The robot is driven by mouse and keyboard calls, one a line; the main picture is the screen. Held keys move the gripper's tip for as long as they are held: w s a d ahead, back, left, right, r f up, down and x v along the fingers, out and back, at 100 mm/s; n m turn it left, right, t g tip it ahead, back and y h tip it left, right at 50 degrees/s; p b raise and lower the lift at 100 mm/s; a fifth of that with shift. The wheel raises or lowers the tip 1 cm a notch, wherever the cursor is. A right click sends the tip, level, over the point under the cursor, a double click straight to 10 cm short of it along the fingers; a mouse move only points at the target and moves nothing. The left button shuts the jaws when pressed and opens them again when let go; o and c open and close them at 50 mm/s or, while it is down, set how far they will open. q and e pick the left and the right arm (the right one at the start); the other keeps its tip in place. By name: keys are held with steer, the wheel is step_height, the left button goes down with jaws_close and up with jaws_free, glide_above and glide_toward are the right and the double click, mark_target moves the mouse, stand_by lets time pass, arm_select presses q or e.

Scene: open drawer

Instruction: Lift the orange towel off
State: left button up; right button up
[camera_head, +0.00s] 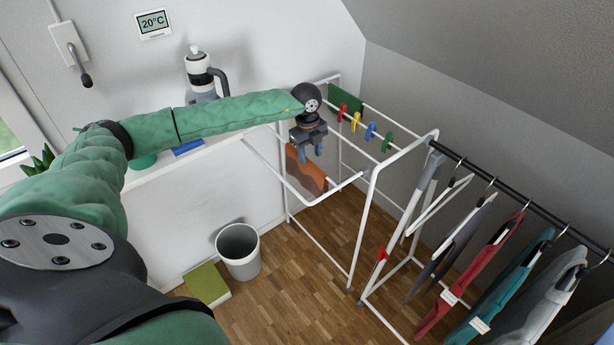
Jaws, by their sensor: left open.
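The orange towel (312,176) hangs on the white drying rack (359,225), low on its left side, with a darker wavy band across it. My left gripper (311,149) is above the towel's upper part in the picture, with its blue fingertips pointing down. It is open and nothing shows between its fingers. The gripper covers part of the view near the towel's top edge, and I cannot tell whether the fingertips touch it. My right gripper is not in view.
Colored clothespins (370,131) and a green cloth (345,101) are on the rack's back rail. Clothes hang on a black rail (523,201) at right. A white bin (238,252) and a green box (207,285) stand on the floor.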

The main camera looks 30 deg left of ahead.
mark_target(306, 169)
arm_select(q)
steer(key=shift+w+a+f+y+b, duration=0.1)
steer(key=shift+a+f+y+b, duration=0.15)
steer(key=shift+a, duration=0.25)
steer(key=shift+w+a+f+y+b, duration=0.1)
steer(key=shift+a+f+y+b, duration=0.1)
steer(key=shift+a+f, duration=0.25)
steer(key=shift+s+f+p, duration=0.1)
steer(key=shift+f+p, duration=0.15)
steer(key=shift+p, duration=0.1)
steer(key=shift+f+p, duration=0.35)
steer(key=shift+f, duration=0.6)
steer(key=f+p, duration=0.2)
steer(key=f, duration=0.2)
steer(key=shift+w+p, duration=0.2)
steer(key=shift+p, duration=0.1)
steer(key=shift+f, duration=0.5)
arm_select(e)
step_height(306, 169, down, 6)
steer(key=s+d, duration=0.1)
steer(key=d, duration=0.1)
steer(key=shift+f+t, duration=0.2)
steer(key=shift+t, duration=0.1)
arm_select(q)
steer(key=shift+c, duration=0.3)
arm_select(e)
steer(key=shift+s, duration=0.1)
arm_select(q)
jaws_close()
